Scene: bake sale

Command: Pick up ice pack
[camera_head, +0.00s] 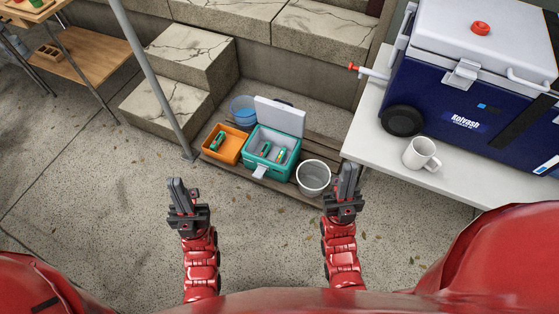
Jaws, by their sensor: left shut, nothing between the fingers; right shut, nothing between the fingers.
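No item is plainly readable as an ice pack at this size. A small teal cooler (262,168) stands with its white lid (280,115) raised. Inside it lie a small green item (266,149) and a green-and-white item (281,156); either could be an ice pack, but I cannot tell. An orange bin (232,157) left of the cooler holds another small green item (218,141). My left gripper (179,190) is shut and empty, in front and left of the bin. My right gripper (347,173) is shut and empty, right of a grey bucket (314,178).
The containers stand on a low wooden platform (303,147) with a blue bowl (243,108) behind. A metal pole (152,75) rises at left, before stone steps (190,60). At right, a white table (381,149) bears a large blue cooler (457,100) and white mug (420,152).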

